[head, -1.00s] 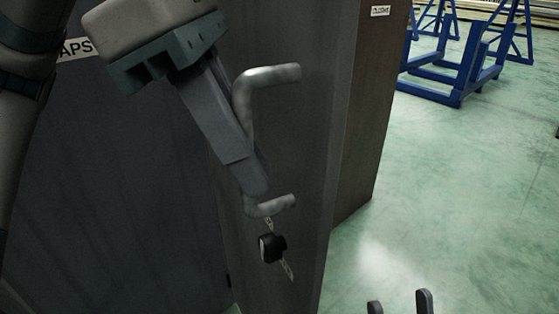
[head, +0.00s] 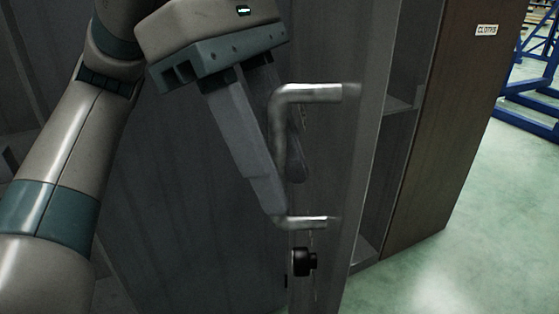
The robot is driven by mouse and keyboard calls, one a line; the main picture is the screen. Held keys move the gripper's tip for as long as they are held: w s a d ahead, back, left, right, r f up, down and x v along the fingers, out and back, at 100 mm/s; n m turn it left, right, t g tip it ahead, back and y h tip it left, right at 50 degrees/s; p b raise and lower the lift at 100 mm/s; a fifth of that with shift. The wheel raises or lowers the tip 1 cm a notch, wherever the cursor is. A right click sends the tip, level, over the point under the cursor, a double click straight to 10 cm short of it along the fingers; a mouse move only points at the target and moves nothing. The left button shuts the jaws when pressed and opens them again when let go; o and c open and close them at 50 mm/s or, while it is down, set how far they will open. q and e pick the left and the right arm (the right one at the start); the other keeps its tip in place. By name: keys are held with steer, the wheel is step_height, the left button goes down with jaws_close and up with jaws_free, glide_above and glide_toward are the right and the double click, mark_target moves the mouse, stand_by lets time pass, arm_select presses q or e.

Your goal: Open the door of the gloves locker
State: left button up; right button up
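A dark grey locker door (head: 225,245) with a bent metal handle (head: 312,93) fills the middle of the head view. A black lock knob (head: 303,262) sits just below the handle. My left gripper (head: 282,185) comes down from the upper left. One finger is in front of the handle's upright bar and the other, darker finger is behind it. The gripper appears shut on the bar. The door stands away from its frame, and a shelved interior (head: 398,105) shows past its right edge. No gloves label is visible. My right gripper is out of view.
A brown panel with a "CLOTHS" label (head: 486,30) stands right of the interior. Blue metal frames (head: 530,105) stand at the far right. The green floor (head: 480,255) at the lower right is clear.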

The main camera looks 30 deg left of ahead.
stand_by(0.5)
arm_select(q)
steer(key=shift+a+r, duration=0.15)
steer(key=shift+r, duration=0.2)
steer(key=p+v, duration=0.4)
steer(key=v, duration=1.2)
steer(key=shift+r, duration=0.3)
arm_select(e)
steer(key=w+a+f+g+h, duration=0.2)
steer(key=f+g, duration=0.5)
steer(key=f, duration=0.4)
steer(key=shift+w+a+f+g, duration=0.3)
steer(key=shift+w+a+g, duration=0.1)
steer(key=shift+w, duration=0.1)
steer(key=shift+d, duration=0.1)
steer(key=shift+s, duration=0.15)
